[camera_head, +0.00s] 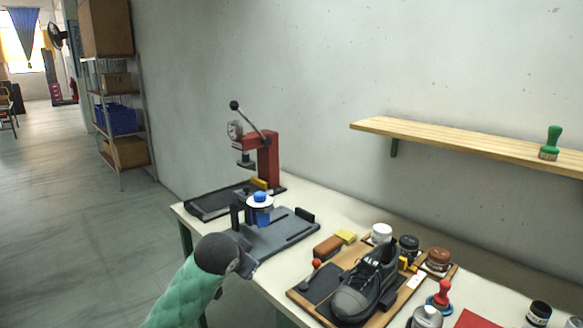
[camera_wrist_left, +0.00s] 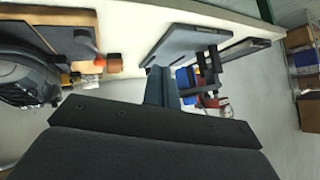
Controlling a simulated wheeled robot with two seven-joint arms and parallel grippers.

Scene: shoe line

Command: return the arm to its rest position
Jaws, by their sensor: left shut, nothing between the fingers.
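My left arm comes in from the bottom of the head view in a green quilted sleeve with a dark rounded wrist. My left gripper (camera_head: 246,266) is at the table's front edge, beside the near corner of a grey slotted plate (camera_head: 285,232). In the left wrist view the left gripper (camera_wrist_left: 158,84) has its dark fingers together, with nothing between them. The grey plate also shows there (camera_wrist_left: 188,45), just beyond the fingertips. I cannot tell whether the gripper touches it. My right gripper is in neither view.
A black shoe (camera_head: 362,290) stands on a wooden board right of the gripper, with several jars and brushes around. A red lever press (camera_head: 268,160) stands behind. A wooden wall shelf (camera_head: 450,139) holds a green stamp (camera_head: 550,146). Floor left of the table (camera_head: 184,210) is clear.

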